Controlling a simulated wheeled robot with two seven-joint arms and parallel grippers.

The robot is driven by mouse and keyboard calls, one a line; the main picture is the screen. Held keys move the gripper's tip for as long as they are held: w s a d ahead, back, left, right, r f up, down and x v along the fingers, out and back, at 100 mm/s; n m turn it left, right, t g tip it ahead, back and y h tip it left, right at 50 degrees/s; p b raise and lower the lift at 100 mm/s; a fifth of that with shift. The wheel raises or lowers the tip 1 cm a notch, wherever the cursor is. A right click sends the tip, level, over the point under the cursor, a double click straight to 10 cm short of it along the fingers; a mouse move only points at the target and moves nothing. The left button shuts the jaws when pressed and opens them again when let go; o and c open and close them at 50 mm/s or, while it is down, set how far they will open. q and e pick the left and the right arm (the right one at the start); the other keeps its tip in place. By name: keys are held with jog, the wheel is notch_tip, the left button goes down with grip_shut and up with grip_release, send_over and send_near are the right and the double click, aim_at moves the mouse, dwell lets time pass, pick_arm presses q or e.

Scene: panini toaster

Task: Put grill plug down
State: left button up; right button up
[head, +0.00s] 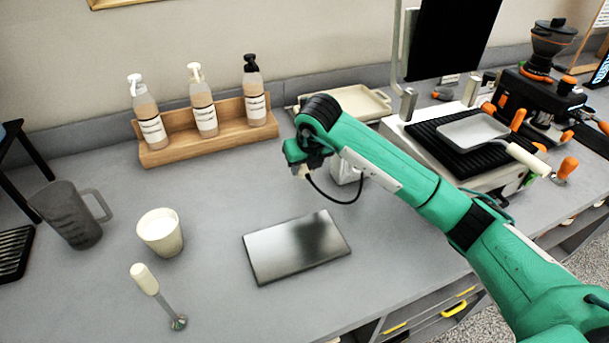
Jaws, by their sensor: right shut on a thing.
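My right gripper (303,168) is above the counter, left of the grill, pointing down. It is shut on the grill plug, a small light piece just visible under the fingers. A black cable (335,202) hangs from it in a loop and curves up behind my forearm. The plug is mostly hidden by the gripper and appears held clear of the counter. The panini grill (400,128) stands at the right with a black ribbed plate. My left gripper is not in view.
A dark metal plate (297,247) lies in front of my right gripper. A white block (345,172) stands right of it. A wooden rack (180,147) with bottles is behind left. A pan (470,131) rests on the grill.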

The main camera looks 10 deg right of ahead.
aim_at(305, 177)
notch_tip(305, 177, down, 4)
jog(key=shift+f+p, duration=0.1)
jog(key=shift+p, duration=0.3)
jog(key=shift+f, duration=0.15)
jog(key=o, duration=0.8)
jog(key=shift+c, duration=0.2)
jog(key=o, duration=0.3)
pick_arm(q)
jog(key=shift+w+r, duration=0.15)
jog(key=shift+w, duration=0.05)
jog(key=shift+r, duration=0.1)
